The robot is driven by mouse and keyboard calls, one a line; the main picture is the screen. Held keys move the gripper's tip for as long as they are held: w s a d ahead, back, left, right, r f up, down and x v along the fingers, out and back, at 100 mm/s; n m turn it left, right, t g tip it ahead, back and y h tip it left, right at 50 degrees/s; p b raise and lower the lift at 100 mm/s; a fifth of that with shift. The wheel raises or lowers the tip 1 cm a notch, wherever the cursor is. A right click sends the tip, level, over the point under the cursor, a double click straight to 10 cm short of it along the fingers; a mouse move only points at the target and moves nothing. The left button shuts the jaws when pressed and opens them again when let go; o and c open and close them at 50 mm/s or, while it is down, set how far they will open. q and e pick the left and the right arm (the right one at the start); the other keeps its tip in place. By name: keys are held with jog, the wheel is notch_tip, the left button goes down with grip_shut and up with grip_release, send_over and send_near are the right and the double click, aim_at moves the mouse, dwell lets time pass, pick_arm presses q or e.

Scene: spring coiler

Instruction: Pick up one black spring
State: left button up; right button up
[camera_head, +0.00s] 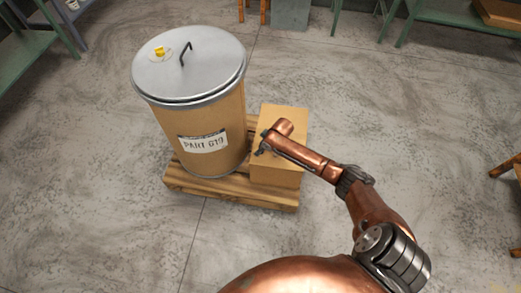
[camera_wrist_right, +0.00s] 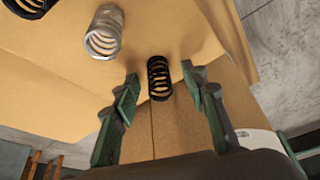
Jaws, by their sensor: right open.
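A black spring (camera_wrist_right: 159,78) shows in the right wrist view on the tan surface of the cardboard box (camera_head: 290,114). My right gripper (camera_wrist_right: 161,84) is open, with one green finger on each side of the spring in the picture. I cannot tell whether the fingers touch it; nothing is gripped. A silver spring (camera_wrist_right: 104,30) and another dark coil (camera_wrist_right: 30,5), cut off by the frame edge, lie to the upper left. In the head view my right gripper (camera_head: 262,145) is at the box's left side, and no springs can be made out. My left gripper is not in view.
The box stands on a wooden pallet (camera_head: 230,194) beside a tall drum (camera_head: 165,125) labelled PART G19, with a grey lid (camera_head: 200,72). Green tables stand at the far left and upper right. The concrete floor around the pallet is clear.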

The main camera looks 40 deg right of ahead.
grip_shut()
dwell(0.3)
jog(key=shift+r, duration=0.1)
